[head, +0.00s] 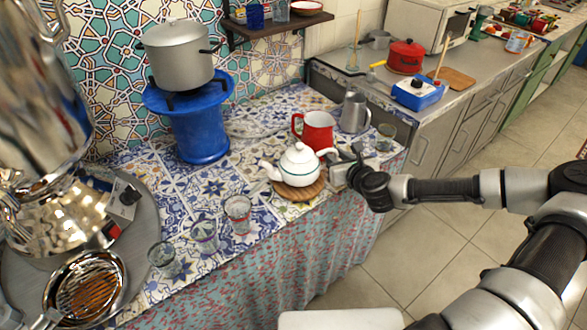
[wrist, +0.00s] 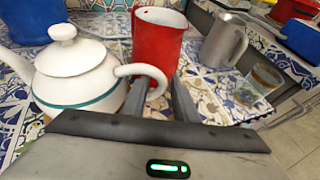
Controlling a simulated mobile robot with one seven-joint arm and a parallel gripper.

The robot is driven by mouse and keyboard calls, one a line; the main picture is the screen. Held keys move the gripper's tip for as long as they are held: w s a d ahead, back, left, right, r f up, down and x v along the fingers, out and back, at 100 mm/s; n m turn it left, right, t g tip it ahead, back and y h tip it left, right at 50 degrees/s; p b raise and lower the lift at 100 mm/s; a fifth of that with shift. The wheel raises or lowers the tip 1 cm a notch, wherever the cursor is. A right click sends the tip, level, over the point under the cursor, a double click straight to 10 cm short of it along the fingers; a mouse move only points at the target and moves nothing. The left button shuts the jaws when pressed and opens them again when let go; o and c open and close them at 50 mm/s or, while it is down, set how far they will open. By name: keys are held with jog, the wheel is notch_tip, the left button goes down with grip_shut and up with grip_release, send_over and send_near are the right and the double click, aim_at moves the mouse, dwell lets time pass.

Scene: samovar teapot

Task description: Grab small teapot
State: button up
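The small white teapot (head: 299,165) with a green band stands upright on a round wooden trivet (head: 300,188), its spout to the left and handle to the right. My gripper (head: 343,167) is just right of the teapot, at the handle side. In the wrist view the teapot (wrist: 78,75) fills the left, and its curved handle (wrist: 146,71) reaches toward the two fingers of my gripper (wrist: 160,97). The fingers are apart, with the handle's outer curve at or just beyond the gap. I cannot tell whether they touch it. The handle's lower end is partly hidden.
A red mug (head: 318,130) stands close behind the teapot, with a metal pitcher (head: 354,112) and a glass (head: 385,137) to its right. Several glasses stand left of the teapot. A blue stand (head: 201,135) bears a large pot (head: 178,54).

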grip_shut()
jog(key=shift+r, duration=0.1)
